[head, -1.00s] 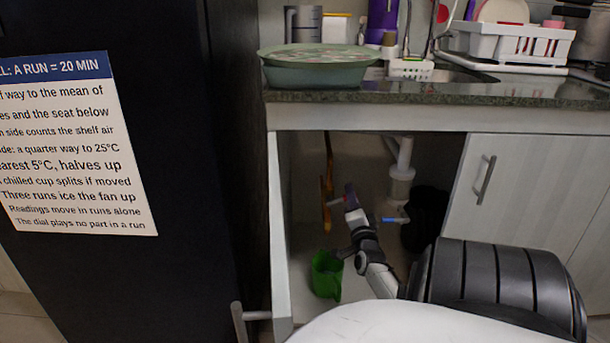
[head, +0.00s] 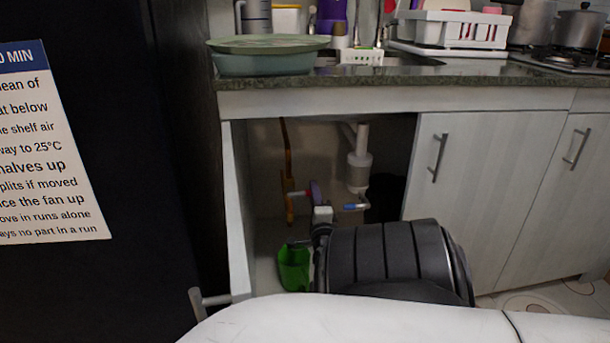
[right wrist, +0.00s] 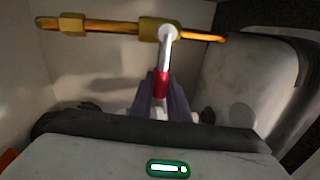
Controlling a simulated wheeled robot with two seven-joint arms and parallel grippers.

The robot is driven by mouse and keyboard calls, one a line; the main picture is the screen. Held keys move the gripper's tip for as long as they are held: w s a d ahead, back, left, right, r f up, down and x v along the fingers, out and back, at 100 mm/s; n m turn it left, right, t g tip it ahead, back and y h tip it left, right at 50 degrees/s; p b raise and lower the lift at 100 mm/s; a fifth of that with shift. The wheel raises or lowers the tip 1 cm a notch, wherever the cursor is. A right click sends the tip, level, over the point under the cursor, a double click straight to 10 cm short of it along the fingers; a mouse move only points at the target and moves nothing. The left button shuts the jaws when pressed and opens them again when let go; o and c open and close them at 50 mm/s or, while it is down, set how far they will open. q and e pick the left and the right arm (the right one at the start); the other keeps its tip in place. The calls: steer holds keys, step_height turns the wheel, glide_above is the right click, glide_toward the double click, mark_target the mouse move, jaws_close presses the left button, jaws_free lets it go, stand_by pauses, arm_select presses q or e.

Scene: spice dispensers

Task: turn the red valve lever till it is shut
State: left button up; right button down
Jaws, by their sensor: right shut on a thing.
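The red valve lever (head: 302,194) sticks out sideways from a brass-coloured pipe inside the open cabinet under the sink. In the right wrist view its red grip (right wrist: 161,86) is between the purple fingers, and its pale stem (right wrist: 167,48) runs up to the pipe. My right gripper (right wrist: 161,94) is shut on the red grip. In the head view the right gripper (head: 316,192) is partly hidden by my own arm. The brass pipe (head: 289,184) stands upright there. My left gripper is not in view.
A blue lever (head: 354,207) is close to the right, below a white drain pipe (head: 358,165). A green container (head: 294,266) stands on the cabinet floor. The open cabinet door (head: 236,215) bounds the left; a closed door (head: 455,190) is on the right.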

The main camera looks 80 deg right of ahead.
steer(key=shift+a+f, duration=0.1)
steer(key=shift+f, duration=0.3)
steer(key=c, duration=1.7)
jaws_free()
steer(key=shift+w, duration=0.1)
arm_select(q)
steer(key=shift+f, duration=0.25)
arm_select(e)
steer(key=shift+r, duration=0.1)
